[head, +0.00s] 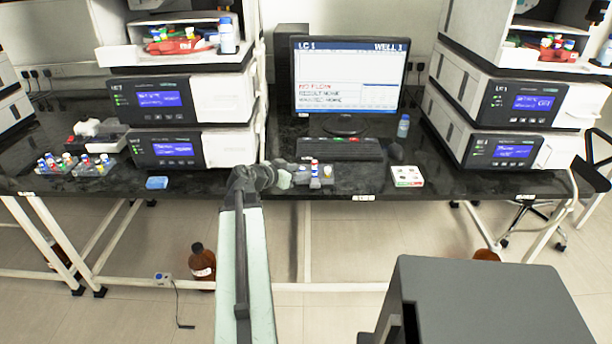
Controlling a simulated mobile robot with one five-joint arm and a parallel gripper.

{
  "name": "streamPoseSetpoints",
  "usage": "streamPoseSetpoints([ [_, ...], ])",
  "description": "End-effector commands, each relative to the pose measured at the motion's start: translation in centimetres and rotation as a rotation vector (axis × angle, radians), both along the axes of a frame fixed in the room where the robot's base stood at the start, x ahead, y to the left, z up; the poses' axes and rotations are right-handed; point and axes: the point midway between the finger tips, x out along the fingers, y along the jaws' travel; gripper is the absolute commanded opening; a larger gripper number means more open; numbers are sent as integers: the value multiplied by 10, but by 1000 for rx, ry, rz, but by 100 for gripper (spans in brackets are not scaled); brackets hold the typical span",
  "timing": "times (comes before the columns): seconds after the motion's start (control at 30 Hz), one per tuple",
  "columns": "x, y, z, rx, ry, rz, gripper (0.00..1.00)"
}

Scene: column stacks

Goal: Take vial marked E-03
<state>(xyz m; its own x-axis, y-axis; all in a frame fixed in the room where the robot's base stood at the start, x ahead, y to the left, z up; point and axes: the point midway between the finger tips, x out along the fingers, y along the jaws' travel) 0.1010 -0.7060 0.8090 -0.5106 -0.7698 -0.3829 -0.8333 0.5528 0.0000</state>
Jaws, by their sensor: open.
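My arm reaches up from below to the front edge of the black bench, and my gripper (294,177) is at the bench edge, open. Just right of it a vial with a red cap (315,168) stands in or on a small grey holder (318,182), with a whitish item (328,170) beside it. I cannot tell whether the fingers are around the red-capped vial or only beside it. Several vials with coloured caps (66,160) stand in a grey rack at the left, with more in a second rack (95,168). Marks are too small to read, so I cannot tell which vial is E-03.
A monitor (345,80) and keyboard (338,149) stand behind the gripper. Instrument stacks (160,148) (503,150) flank them. A brown bottle (202,262) stands on the floor.

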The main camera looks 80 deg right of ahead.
Motion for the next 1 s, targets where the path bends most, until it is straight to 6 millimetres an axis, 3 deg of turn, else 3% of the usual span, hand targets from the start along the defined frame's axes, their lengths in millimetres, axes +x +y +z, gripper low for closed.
streamPoseSetpoints([
  [0.07, 1, 0, 0, 0, 0, 1, 42],
  [0.2, 1, 0, 1, 0, 0, 1, 3],
  [0.23, 1, 0, 1, 0, 0, 0, 0],
  [0.53, -2, 0, 2, 0, 0, -3, 0],
  [0.67, -2, 0, 11, 0, 0, -3, 0],
  [1.0, -3, 0, 78, 0, 0, -4, 0],
])
